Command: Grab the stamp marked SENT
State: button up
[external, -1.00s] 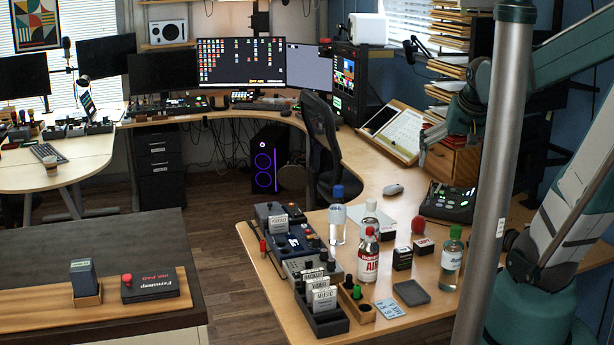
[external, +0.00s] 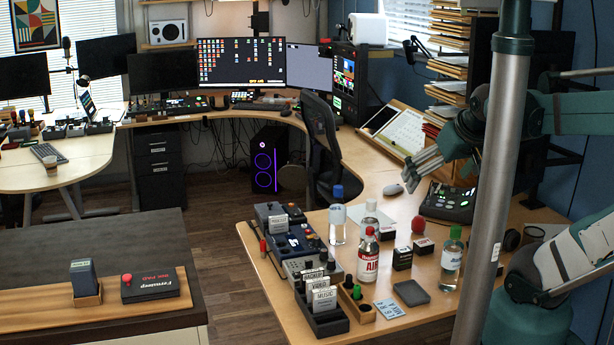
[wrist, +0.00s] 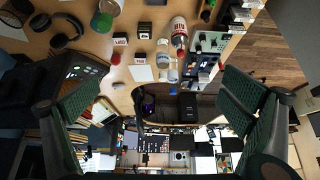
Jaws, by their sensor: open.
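Two small black boxes with white-and-red labels stand on the wooden desk (external: 385,188); they may be stamps, but I cannot read SENT on either. The left box (external: 402,258) is beside the red-labelled bottle, and the right box (external: 424,246) is just behind it to the right. The wrist view, which is upside down, shows the left box (wrist: 145,30) and the right box (wrist: 120,41). My gripper (external: 412,172) is open and empty, above the desk and behind the boxes. The wrist view shows its fingers wide apart (wrist: 160,80).
A red-labelled bottle (external: 368,258), a green-capped bottle (external: 451,262) and a blue-capped bottle (external: 338,220) stand around the boxes. A red round object (external: 418,225) sits just behind them. A dark console (external: 448,203) is to the right. A rack of cards (external: 322,310) is at the front.

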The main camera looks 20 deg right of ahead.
dwell(0.4)
jog(key=c, duration=1.8)
jog(key=w+d+f+m+g+b, duration=0.2)
jog(key=d+f+m, duration=0.3)
jog(key=d+f, duration=0.5)
jog(key=w+d+f+m+g+b, duration=0.2)
jog(key=d+f+m, duration=0.4)
jog(key=d+f, duration=0.4)
jog(key=w+d+f+m+g+b, duration=0.3)
jog(key=d+f+m, duration=0.3)
jog(key=d+f, duration=0.4)
jog(key=shift+w+d+f, duration=0.2)
jog(key=shift+d+f, duration=0.1)
jog(key=shift+d, duration=0.4)
jog(key=shift+s+d+f+m, duration=0.15)
jog(key=shift+d+f+m, duration=0.15)
jog(key=shift+f+m, duration=0.15)
